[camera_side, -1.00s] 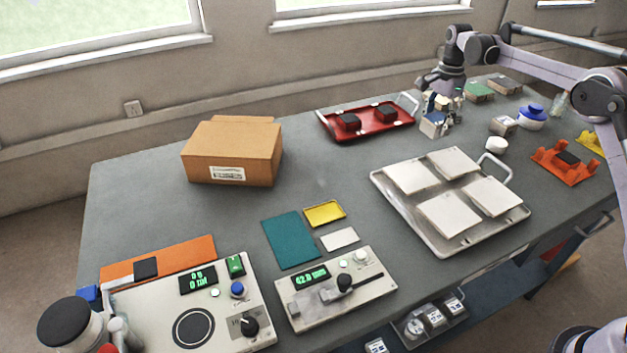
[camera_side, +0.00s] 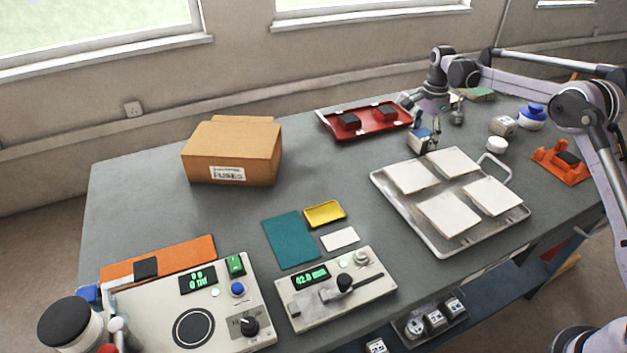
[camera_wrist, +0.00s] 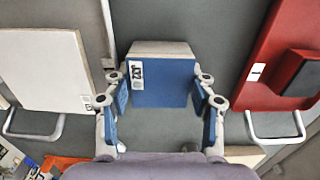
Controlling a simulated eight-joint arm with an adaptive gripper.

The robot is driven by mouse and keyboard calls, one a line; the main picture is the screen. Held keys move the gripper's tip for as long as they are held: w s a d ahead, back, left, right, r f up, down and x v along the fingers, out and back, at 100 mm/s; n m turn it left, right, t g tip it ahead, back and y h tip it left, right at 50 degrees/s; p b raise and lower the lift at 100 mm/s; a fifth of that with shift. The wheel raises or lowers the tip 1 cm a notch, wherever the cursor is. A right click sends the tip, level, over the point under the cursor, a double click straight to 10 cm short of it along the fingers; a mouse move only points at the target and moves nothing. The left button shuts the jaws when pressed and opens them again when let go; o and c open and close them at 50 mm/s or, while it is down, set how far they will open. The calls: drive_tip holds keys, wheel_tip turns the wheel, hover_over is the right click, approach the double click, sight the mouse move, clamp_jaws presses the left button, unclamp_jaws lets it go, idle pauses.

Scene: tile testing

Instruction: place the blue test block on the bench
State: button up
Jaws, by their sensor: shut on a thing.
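The blue test block (camera_side: 418,141) has a blue face, a pale face and a white printed label. In the wrist view the block (camera_wrist: 160,85) sits between the blue finger pads. My gripper (camera_wrist: 161,97) is shut on it from both sides; in the side view my gripper (camera_side: 430,134) reaches it from behind. The block is between the red tray and the tray of white tiles, over the grey bench (camera_side: 340,180). I cannot tell whether its underside touches the bench.
The red tray (camera_side: 329,123) with dark blocks lies left of my gripper. The metal tray (camera_side: 437,243) with white tiles lies in front and to the right. A cardboard box (camera_side: 230,155) stands further left. Bare bench shows between box and trays.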

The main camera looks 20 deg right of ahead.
sight(424, 134)
drive_tip(key=o, duration=1.5)
wheel_tip(424, 134, up, 12)
drive_tip(key=s+a+r+n+t, duration=0.2)
drive_tip(key=s+a+r+n, duration=0.3)
drive_tip(key=s+r, duration=0.15)
drive_tip(key=s+a+n+t, duration=0.2)
drive_tip(key=s+a+n, duration=0.15)
drive_tip(key=s, duration=0.55)
drive_tip(key=s+a+n+t, duration=0.1)
drive_tip(key=s+a+n, duration=0.2)
drive_tip(key=s+n, duration=0.35)
drive_tip(key=s+f+n, duration=0.1)
drive_tip(key=s+f, duration=0.1)
drive_tip(key=s, duration=0.1)
drive_tip(key=s+a+f+n+t, duration=0.1)
drive_tip(key=s+f, duration=0.2)
drive_tip(key=s, duration=0.1)
drive_tip(key=s+a+f+n+t, duration=0.1)
drive_tip(key=s+f, duration=0.1)
drive_tip(key=s, duration=0.1)
drive_tip(key=shift+s+a+f, duration=0.25)
drive_tip(key=shift+s, duration=0.15)
